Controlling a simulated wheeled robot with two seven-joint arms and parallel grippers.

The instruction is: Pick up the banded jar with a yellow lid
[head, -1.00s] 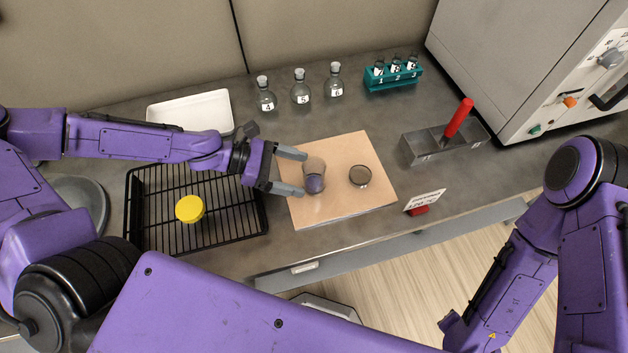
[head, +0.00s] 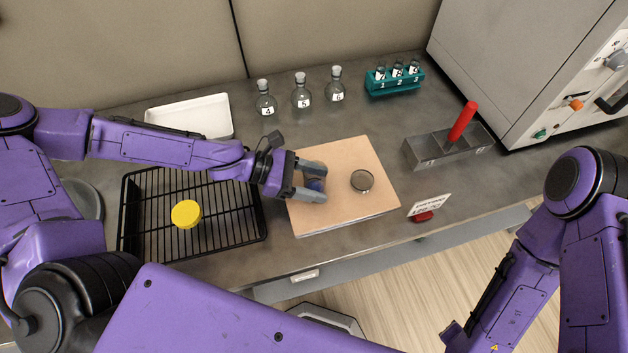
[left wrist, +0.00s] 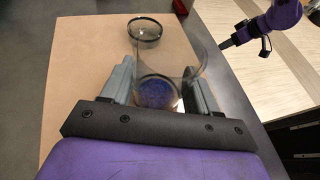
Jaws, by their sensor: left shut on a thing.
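My left gripper (head: 312,183) is shut on a clear glass vessel with blue-purple contents (left wrist: 156,94), above or on the tan board (head: 350,208). In the left wrist view its fingers (left wrist: 158,88) stand on either side of the vessel. The vessel looks open at the top; I cannot tell whether it touches the board. A round yellow lid or lidded jar (head: 186,214) sits on the black wire rack, apart from the gripper; no band shows on it. My right gripper (left wrist: 228,42) shows small and dark in the left wrist view, its jaw state unclear.
A shallow glass dish (head: 362,181) lies on the board. The black rack (head: 150,240) and white tray (head: 190,115) are left. Numbered flasks (head: 301,97) and a teal vial rack (head: 395,82) stand behind. A grey caddy (head: 430,150) and sign (head: 430,207) are right.

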